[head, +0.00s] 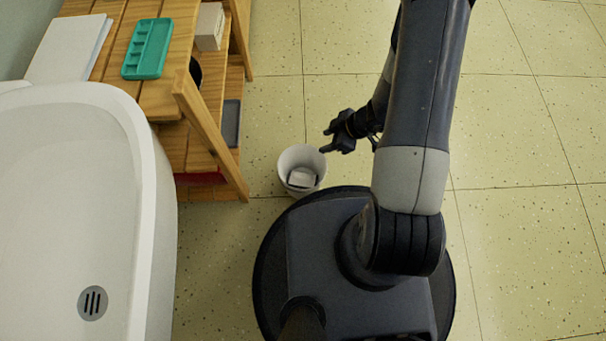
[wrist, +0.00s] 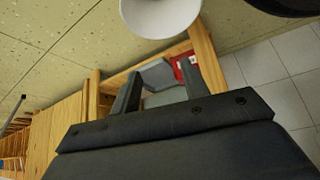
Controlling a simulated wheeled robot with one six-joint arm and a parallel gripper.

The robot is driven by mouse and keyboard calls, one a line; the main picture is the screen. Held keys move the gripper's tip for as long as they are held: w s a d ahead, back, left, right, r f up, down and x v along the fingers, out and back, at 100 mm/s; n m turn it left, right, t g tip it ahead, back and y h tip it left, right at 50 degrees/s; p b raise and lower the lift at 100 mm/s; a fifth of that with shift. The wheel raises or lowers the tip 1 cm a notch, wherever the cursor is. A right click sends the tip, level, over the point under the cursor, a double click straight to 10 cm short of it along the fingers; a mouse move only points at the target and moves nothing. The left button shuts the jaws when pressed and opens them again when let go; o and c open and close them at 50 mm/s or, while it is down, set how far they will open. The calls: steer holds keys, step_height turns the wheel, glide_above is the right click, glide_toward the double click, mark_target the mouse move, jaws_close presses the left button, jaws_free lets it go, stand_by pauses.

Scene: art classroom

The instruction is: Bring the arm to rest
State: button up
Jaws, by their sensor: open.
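My gripper (head: 335,139) is in the head view, just right of the white bin and above the floor. In the wrist view my gripper's two dark fingers (wrist: 160,92) stand apart with nothing between them. The white bin (head: 292,157) stands on the floor in front of my base, with a small white block (head: 301,178) inside it. The bin's white side also shows at the top of the wrist view (wrist: 160,16). My arm reaches forward from my base, partly bent.
A white sink (head: 60,190) with a drain is at the left. A wooden shelf unit (head: 160,98) behind it holds a teal tray (head: 148,48), white paper (head: 65,45) and a pale box (head: 209,27). Speckled floor (head: 530,210) at the right is clear.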

steer(key=a+r+b+x, duration=0.1)
steer(key=b+x, duration=0.1)
steer(key=x, duration=0.5)
steer(key=shift+w+a+f, duration=0.25)
steer(key=shift+a+f, duration=0.05)
steer(key=shift+a, duration=0.15)
stand_by(0.4)
stand_by(0.4)
